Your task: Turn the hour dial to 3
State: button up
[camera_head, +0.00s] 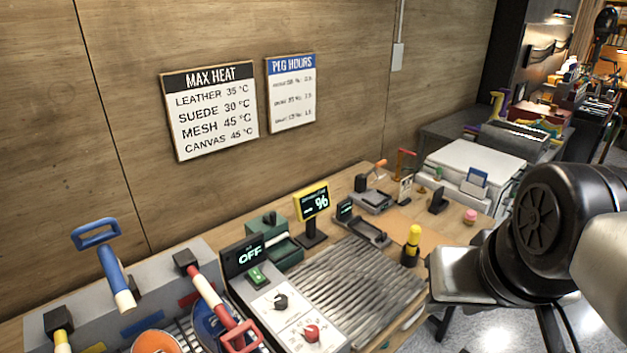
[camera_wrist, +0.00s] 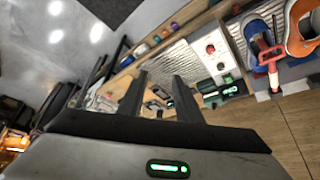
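A pale control panel (camera_head: 270,318) on the bench carries a black dial (camera_head: 281,302) and a red dial (camera_head: 311,333). I cannot read their markings, so I cannot tell which is the hour dial. A dark display (camera_head: 250,256) behind them reads OFF, above a green switch (camera_head: 258,277). In the wrist view the red dial (camera_wrist: 211,48) and black dial (camera_wrist: 220,66) show upside down, right of the fingers. My gripper (camera_wrist: 158,88) is open and empty, its two dark fingers apart. It is away from the dials; in the head view my arm is at the right and the fingertips are not clear.
A ridged grey mat (camera_head: 355,290) lies right of the panel. A yellow-topped bottle (camera_head: 412,245) and a yellow % display (camera_head: 313,203) stand nearby. Wall signs (camera_head: 210,110) list heat and hours.

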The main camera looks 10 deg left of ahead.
aim_at(281, 300)
jog(key=u, duration=1.05)
jog(key=k+l, duration=0.1)
jog(key=i+l+u, duration=0.2)
